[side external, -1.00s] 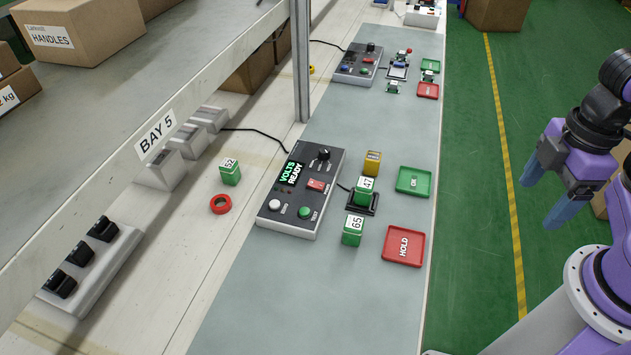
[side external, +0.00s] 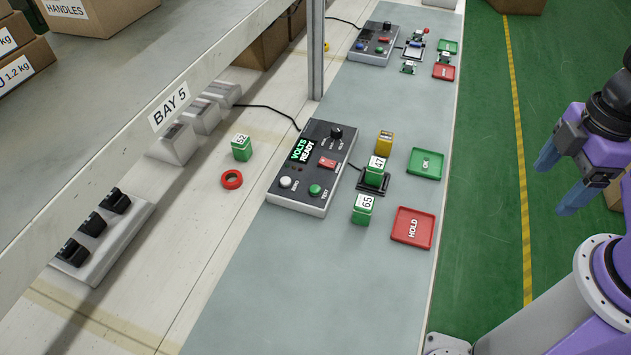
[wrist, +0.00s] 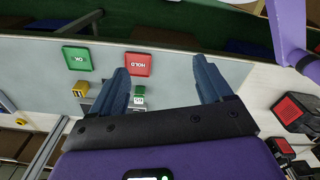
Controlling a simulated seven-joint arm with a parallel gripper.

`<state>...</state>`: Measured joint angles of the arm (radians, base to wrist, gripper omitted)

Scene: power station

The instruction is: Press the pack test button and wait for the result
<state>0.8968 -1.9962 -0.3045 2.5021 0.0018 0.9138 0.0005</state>
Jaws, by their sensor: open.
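The test box (side external: 312,165) is a grey panel on the bench, its display (side external: 303,150) reading "VOLTS READY". A green button (side external: 315,190) labelled TEST is at its front right, with a white button (side external: 285,182) to the left and a red switch (side external: 327,162) above. Pack 47 (side external: 375,174) sits in the black cradle (side external: 385,183) beside the box. Green pack 65 (side external: 362,210) stands in front of the cradle. My gripper (side external: 562,183) is open and empty, off to the right of the bench; its fingers also show in the wrist view (wrist: 164,85).
A green OK tray (side external: 425,164) and a red HOLD tray (side external: 412,228) lie along the bench edge. A yellow pack (side external: 384,142) stands behind the cradle. Pack 52 (side external: 241,147) and a red ring (side external: 232,180) are left of the box. The near bench is clear.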

